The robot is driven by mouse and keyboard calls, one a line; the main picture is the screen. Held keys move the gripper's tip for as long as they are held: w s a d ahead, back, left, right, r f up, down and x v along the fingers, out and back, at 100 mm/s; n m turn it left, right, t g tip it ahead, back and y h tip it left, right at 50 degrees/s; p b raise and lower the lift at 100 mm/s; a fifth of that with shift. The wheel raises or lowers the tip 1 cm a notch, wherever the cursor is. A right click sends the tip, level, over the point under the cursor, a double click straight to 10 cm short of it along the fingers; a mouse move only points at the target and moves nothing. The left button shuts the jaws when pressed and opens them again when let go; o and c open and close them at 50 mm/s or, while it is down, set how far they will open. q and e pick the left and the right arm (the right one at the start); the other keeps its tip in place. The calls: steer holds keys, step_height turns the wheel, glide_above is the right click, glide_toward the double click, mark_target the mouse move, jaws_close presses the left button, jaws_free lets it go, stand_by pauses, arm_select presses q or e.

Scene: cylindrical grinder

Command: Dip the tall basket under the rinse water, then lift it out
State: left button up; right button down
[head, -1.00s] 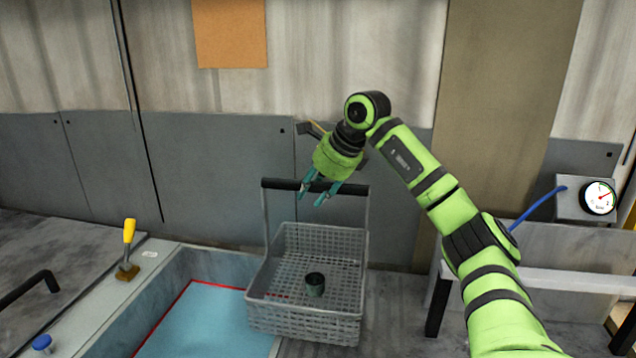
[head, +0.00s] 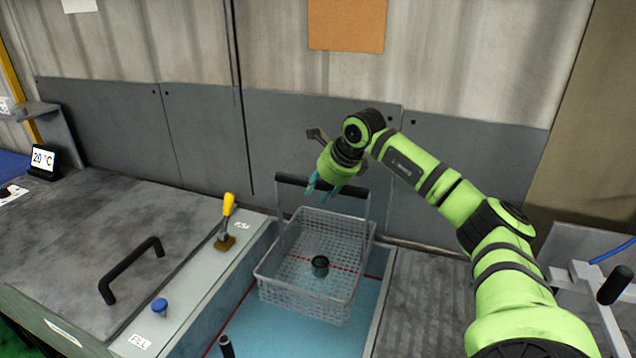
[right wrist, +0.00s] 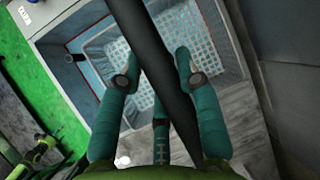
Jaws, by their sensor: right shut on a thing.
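The tall basket (head: 300,290) is a grey mesh basket with a high black handle bar (head: 345,192). It hangs over the blue rinse water (head: 255,332) in the tank, and I cannot tell whether its bottom touches the water. A small dark cylindrical part (head: 320,265) stands inside it. My right gripper (head: 328,190) is shut on the handle bar. In the right wrist view the teal fingers (right wrist: 158,82) sit around the black bar (right wrist: 155,60), with the basket mesh below. My left gripper is out of view.
A red line runs along the tank wall. Left of the tank are a yellow lever (head: 228,205), a blue knob (head: 159,306) and a lid with a black handle (head: 130,268). A grey wall stands close behind. Bare grey worktop (head: 420,300) lies right of the tank.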

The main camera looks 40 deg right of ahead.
steer(key=shift+f, duration=0.4)
arm_select(q)
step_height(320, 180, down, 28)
steer(key=b, duration=2.8)
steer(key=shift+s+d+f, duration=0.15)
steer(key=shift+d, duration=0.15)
arm_select(e)
step_height(320, 180, down, 38)
steer(key=shift+r, duration=0.15)
